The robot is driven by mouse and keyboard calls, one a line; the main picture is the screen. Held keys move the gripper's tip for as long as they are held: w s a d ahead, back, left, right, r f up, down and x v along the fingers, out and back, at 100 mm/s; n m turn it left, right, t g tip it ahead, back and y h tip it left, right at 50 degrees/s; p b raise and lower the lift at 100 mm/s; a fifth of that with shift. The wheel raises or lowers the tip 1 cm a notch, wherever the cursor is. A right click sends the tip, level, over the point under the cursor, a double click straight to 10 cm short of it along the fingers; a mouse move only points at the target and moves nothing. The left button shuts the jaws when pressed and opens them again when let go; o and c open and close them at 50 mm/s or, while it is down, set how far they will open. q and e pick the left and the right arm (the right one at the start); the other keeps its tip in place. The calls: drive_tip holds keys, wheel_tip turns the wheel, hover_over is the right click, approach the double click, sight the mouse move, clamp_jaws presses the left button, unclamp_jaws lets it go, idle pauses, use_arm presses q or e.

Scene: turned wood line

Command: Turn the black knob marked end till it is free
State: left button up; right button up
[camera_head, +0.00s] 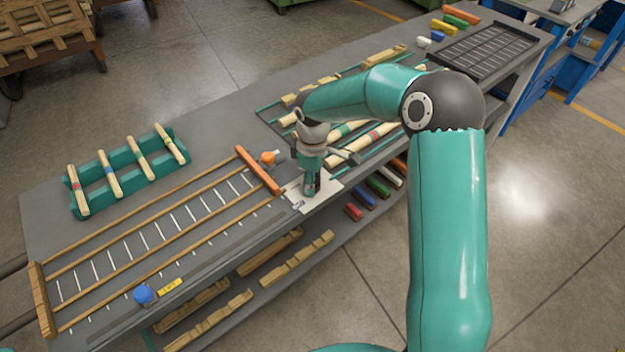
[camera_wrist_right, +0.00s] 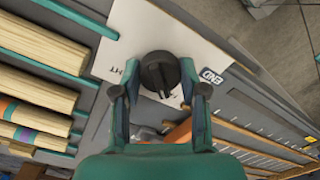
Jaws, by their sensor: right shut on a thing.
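In the head view my right gripper (camera_head: 311,188) points down at the white plate (camera_head: 328,184) near the front edge of the bench and hides the knob there. My left gripper is not in view.
A wooden-railed frame (camera_head: 150,247) lies left of the gripper, with an orange knob (camera_head: 268,157) and a blue knob (camera_head: 143,294) at it. A green rack (camera_head: 127,173) holds several striped spindles. More spindles (camera_head: 375,138) lie behind my right arm.

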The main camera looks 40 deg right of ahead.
drive_tip(key=shift+w+r, duration=0.15)
drive_tip(key=o, duration=1.1)
drive_tip(key=shift+o, duration=0.2)
wheel_tip(320, 180, up, 12)
